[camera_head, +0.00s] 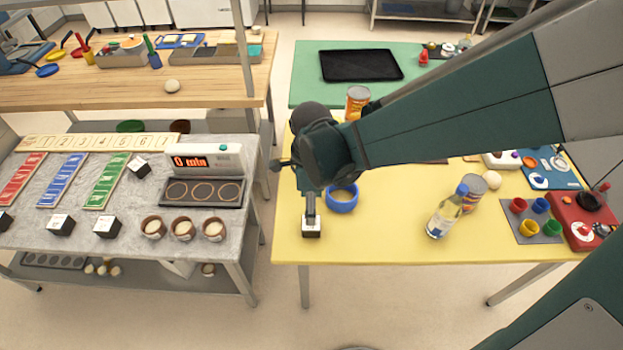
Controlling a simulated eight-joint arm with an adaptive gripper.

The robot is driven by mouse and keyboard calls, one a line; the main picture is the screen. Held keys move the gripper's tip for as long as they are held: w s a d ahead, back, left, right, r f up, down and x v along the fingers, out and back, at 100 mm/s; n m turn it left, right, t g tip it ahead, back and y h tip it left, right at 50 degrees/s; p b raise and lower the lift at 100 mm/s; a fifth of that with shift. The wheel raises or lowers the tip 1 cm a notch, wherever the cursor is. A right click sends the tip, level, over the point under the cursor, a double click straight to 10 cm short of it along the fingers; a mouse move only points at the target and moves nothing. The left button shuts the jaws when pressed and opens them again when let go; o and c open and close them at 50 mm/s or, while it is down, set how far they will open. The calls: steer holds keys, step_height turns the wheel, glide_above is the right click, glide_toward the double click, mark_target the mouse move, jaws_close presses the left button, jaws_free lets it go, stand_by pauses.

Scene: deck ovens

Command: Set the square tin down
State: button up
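A small square tin (311,231), dark on top with a white front, shows at the left front of the yellow table (390,247). My gripper (311,213) reaches down to it from above, and its narrow fingers appear closed on the tin's upper part. The fingers are seen nearly edge-on. The tin looks upright; I cannot tell whether it touches the tabletop or hangs just above it. Similar square tins stand on the grey marble counter: one at the front (107,228), one left of it (61,226), and one farther back (138,169).
A blue ring-shaped bowl (342,199) is close behind and right of the tin. A bottle (447,212) and a can (476,190) stand farther right. The front middle of the yellow table is clear. A gap of floor separates it from the counter holding brown cups (183,229).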

steer(key=shift+r, duration=0.55)
stand_by(0.5)
steer(key=s+d+r+n+t, duration=0.3)
steer(key=d+r+n, duration=0.5)
steer(key=d, duration=0.3)
steer(key=s+d+r+n+t, duration=0.3)
steer(key=d+r+n, duration=0.6)
steer(key=d, duration=0.3)
steer(key=shift+s+r+n+t, duration=0.25)
steer(key=shift+s+n+t, duration=0.1)
steer(key=shift+n+t, duration=0.2)
